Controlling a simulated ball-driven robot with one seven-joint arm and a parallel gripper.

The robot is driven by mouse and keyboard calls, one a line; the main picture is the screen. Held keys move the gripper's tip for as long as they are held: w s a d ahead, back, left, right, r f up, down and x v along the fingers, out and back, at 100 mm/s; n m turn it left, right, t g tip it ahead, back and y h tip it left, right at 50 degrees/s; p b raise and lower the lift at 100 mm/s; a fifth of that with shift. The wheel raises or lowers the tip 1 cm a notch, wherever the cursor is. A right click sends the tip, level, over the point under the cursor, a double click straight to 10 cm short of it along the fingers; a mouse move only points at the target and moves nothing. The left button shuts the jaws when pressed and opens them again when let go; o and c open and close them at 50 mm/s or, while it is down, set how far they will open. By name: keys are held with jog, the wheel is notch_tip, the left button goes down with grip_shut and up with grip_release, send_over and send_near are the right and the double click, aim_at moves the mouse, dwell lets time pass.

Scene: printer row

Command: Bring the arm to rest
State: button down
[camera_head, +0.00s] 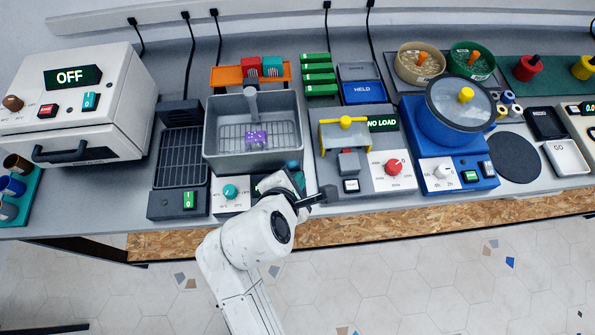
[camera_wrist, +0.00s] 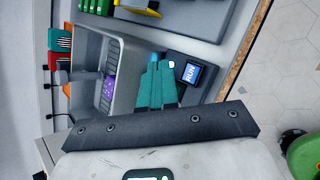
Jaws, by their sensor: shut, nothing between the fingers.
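My white arm reaches up from the bottom in the head view. My gripper (camera_head: 295,166) is at the front right corner of the grey bath, low over the bench, its dark crossbar near the bench's front edge. I cannot tell whether the fingertips touch the bench gear.
The grey bath (camera_head: 217,154) holds a purple piece (camera_head: 256,138) on its rack. The floor (camera_head: 365,285) in front is clear.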

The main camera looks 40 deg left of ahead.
dwell(0.3)
jog(key=w+d+f+m+g+h+b, duration=0.1)
jog(key=w+d+f+m+h, duration=0.3)
jog(key=d, duration=0.6)
jog(key=d+f+m+g+y, duration=0.1)
jog(key=d+m, duration=0.5)
jog(key=d, duration=0.4)
jog(key=w+d+f+m+g+h+b, duration=0.1)
jog(key=w+d+f+m+h, duration=0.15)
jog(key=d+m, duration=0.55)
jog(key=s+d+f+m+g+b, duration=0.1)
jog(key=s+d+f+m+g, duration=0.1)
jog(key=s+d+m, duration=0.5)
jog(key=s+d+f+m+g+y+b, duration=0.1)
jog(key=s+d+f+m+g, duration=0.1)
jog(key=s+d+m, duration=0.5)
jog(key=s+d, duration=0.3)
jog(key=d, duration=0.2)
jog(key=shift+s+f+m, duration=0.15)
jog(key=shift+s+m, duration=0.1)
jog(key=shift+m, duration=0.15)
jog(key=shift+a+y, duration=0.1)
jog(key=shift+y, duration=0.15)
dwell(1.0)
